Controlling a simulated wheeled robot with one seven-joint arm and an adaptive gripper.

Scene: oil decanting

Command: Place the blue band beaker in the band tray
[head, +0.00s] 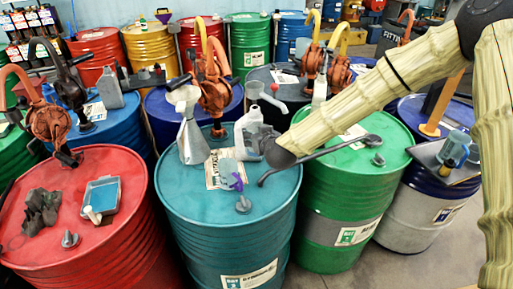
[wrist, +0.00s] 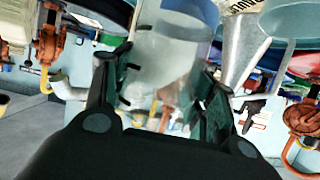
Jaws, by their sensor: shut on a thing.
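In the wrist view my gripper (wrist: 160,84) has a dark finger on each side of a clear beaker (wrist: 165,52) and is shut on it. A blue-grey band shows on the beaker near the top of the picture. In the head view the end of my arm is over the teal drum, and I cannot clearly make out the fingers or the held beaker there. A dark tray (head: 433,152) on the blue-and-white drum at the right holds a vessel with blue on it. A tray with a blue inside (head: 103,194) lies on the red drum. I cannot tell which is the band tray.
A dark bar (head: 320,148) reaches over the green drum (head: 338,180). A dark crumpled cloth (head: 42,208) lies on the red drum.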

